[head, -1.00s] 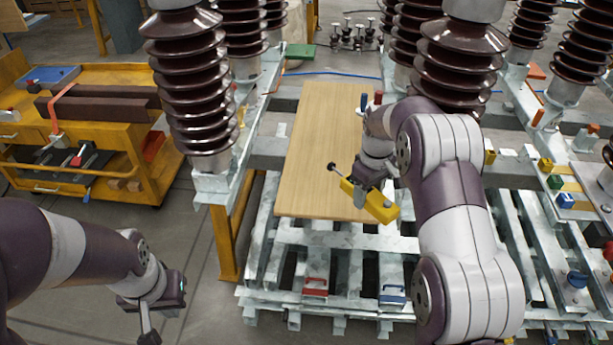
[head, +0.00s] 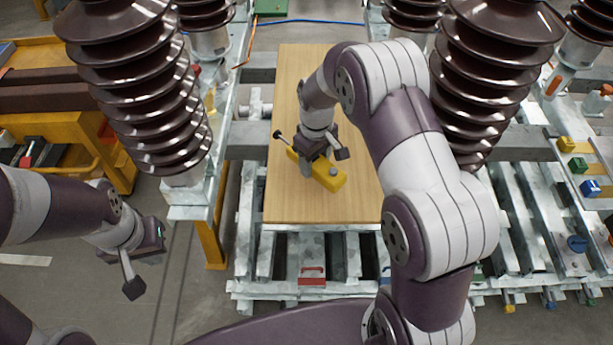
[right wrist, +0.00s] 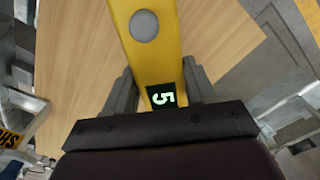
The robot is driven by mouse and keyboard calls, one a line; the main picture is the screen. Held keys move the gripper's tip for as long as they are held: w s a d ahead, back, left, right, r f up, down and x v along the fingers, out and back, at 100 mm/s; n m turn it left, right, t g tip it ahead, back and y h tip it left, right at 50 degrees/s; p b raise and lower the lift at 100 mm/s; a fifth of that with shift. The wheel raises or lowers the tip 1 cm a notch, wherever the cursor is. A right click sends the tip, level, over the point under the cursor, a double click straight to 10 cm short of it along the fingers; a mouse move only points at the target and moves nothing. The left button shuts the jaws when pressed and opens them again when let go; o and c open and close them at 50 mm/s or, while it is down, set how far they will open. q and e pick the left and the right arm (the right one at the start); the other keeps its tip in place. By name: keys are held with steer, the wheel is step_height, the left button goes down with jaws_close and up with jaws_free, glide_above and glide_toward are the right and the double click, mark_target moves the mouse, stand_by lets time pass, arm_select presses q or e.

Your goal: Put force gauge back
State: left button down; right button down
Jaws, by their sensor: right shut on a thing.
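The yellow force gauge (head: 330,177) is held by my right gripper (head: 308,170) over the wooden board (head: 285,95) in the head view. A black knob on a thin rod sticks out from its left end. In the right wrist view the yellow gauge body (right wrist: 156,62) lies between the two grey fingers of my right gripper (right wrist: 163,92), with a lit "5" on a small dark display and a round grey button. I cannot tell whether the gauge touches the board. My left gripper (head: 134,275) hangs at the lower left, empty, over the floor; its finger spacing is unclear.
Tall brown ribbed insulators (head: 140,90) stand on both sides of the board. A yellow cart (head: 75,135) stands at the left. Coloured blocks (head: 580,165) sit at the right. Most of the board is bare.

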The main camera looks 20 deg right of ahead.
mark_target(308, 188)
steer(key=shift+s+a+f, duration=0.2)
steer(key=shift+a+f, duration=0.2)
steer(key=shift+a, duration=0.1)
steer(key=shift+s+a+f, duration=0.2)
steer(key=shift+a+f, duration=0.2)
steer(key=shift+a, duration=0.05)
steer(key=shift+s+a+f, duration=0.1)
steer(key=shift+s+f, duration=0.05)
steer(key=shift+f, duration=0.2)
step_height(308, 188, down, 3)
steer(key=shift+s+r, duration=0.1)
steer(key=shift+r, duration=0.05)
steer(key=shift+w+f, duration=0.2)
steer(key=shift+f, duration=0.15)
steer(key=shift+s, duration=0.1)
steer(key=shift+c, duration=1.8)
jaws_free()
steer(key=shift+f, duration=0.1)
